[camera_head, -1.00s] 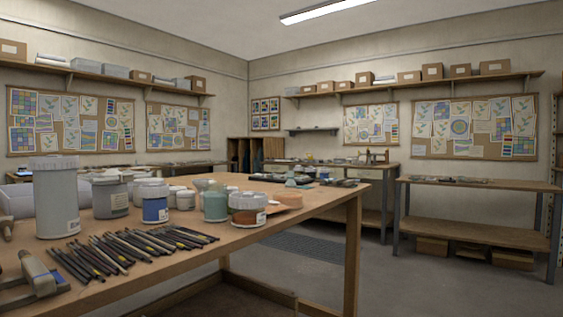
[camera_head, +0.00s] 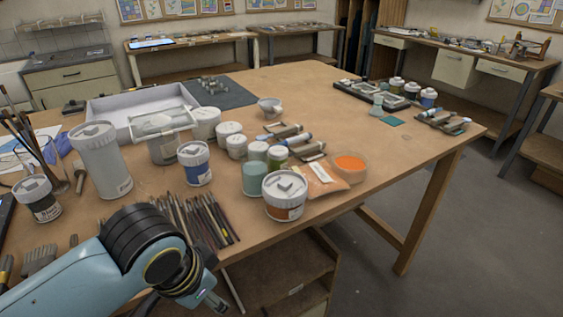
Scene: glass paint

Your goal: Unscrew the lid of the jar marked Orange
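A squat jar (camera_head: 284,195) with a white lid and a band of orange-brown paint stands upright near the table's front edge, in the middle of the view. Its lid (camera_head: 285,184) is on; the label is too small to read. My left arm comes in from the lower left. Its gripper end (camera_head: 211,299) is low at the bottom of the view, left of and nearer than the jar, apart from it. Its fingers are not clear enough to show whether they are open. My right gripper is out of view.
Brushes (camera_head: 200,219) lie left of the jar. A blue-labelled jar (camera_head: 196,164) and tall white jar (camera_head: 100,160) stand left. The table's right part is mostly clear.

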